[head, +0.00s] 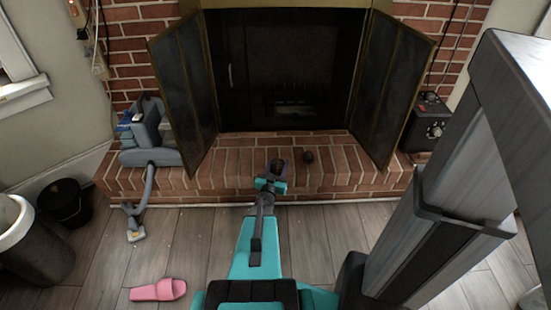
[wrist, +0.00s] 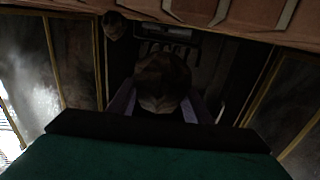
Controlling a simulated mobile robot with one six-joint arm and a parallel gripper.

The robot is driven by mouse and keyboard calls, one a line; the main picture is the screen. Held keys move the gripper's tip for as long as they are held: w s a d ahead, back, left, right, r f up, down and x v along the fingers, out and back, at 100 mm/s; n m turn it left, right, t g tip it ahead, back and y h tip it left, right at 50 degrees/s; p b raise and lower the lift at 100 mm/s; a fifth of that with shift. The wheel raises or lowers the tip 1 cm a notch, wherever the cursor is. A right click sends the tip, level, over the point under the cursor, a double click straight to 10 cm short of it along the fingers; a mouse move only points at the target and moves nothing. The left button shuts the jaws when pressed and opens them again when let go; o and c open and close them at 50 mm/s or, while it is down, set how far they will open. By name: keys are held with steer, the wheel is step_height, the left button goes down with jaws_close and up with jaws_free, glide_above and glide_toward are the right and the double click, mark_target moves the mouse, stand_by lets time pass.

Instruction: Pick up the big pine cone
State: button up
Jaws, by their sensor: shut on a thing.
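The big pine cone (wrist: 163,80) is a dark brown, scaly lump in the middle of the wrist view. My gripper (wrist: 160,106) is shut on it, with a finger on either side. In the head view my gripper (head: 271,180) is over the brick hearth, in front of the fireplace opening. The held cone (head: 277,165) shows there only as a small dark shape at the fingertips. I cannot tell whether it touches the bricks. A second, smaller-looking pine cone (head: 308,157) lies on the hearth to the right; it also shows in the wrist view (wrist: 113,25).
The fireplace's glass doors (head: 184,87) stand open over the hearth (head: 340,173) on both sides. A grey vacuum-like machine (head: 152,135) with a hose is at the left, a black box (head: 431,122) at the right. A pink slipper (head: 158,290) lies on the floor.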

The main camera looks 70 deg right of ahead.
mark_target(281, 169)
steer(key=shift+s+a+r, duration=0.1)
steer(key=shift+s+a, duration=0.5)
steer(key=shift+a, duration=0.3)
steer(key=shift+s+a+r, duration=0.1)
steer(key=shift+s+a, duration=0.5)
steer(key=shift+a, duration=0.25)
